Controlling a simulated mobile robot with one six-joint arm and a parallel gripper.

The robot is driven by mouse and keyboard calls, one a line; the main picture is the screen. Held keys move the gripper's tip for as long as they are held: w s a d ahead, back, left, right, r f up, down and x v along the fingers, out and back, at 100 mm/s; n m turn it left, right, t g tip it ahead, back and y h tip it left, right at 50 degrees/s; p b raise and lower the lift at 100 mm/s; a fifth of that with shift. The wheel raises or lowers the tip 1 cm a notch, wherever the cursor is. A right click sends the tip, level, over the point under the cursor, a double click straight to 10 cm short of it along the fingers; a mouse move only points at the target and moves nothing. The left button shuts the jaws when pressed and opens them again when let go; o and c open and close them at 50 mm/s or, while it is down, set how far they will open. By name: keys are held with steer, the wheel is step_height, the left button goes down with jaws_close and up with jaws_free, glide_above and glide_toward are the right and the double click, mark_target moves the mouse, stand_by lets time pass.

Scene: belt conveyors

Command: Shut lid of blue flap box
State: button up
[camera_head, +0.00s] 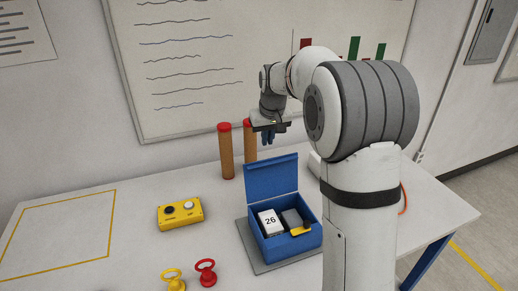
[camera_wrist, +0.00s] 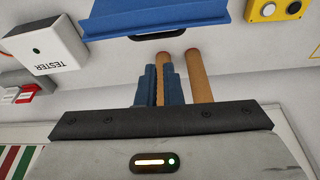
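The blue flap box (camera_head: 285,247) stands on a grey mat on the table. Its lid (camera_head: 271,178) stands up at the back edge, so the box is open. Inside are a white block marked 26 (camera_head: 269,221) and a dark grey and yellow item (camera_head: 294,221). My gripper (camera_head: 268,139) is above and behind the raised lid, apart from it. In the wrist view, the lid (camera_wrist: 150,18) with a dark edge tab shows at the top, beyond the fingertips. The blue fingers (camera_wrist: 159,70) are nearly together with a narrow gap and hold nothing.
Two brown red-topped cylinders (camera_head: 226,152) stand behind the box, close to my gripper. A yellow button box (camera_head: 180,213) and yellow and red ringed pieces (camera_head: 205,272) are to the left. A white tester (camera_wrist: 45,45) shows in the wrist view. The yellow-outlined area (camera_head: 60,236) is clear.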

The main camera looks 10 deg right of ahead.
mark_target(270, 175)
steer(key=w, duration=0.1)
steer(key=w+f, duration=0.1)
steer(key=w, duration=0.1)
steer(key=shift+w+a+f, duration=0.15)
steer(key=shift+w+a, duration=0.1)
steer(key=shift+w, duration=0.1)
jaws_close()
step_height(270, 175, down, 8)
steer(key=s+p, duration=0.1)
steer(key=p, duration=0.3)
steer(key=shift+d, duration=0.1)
steer(key=shift+d, duration=0.15)
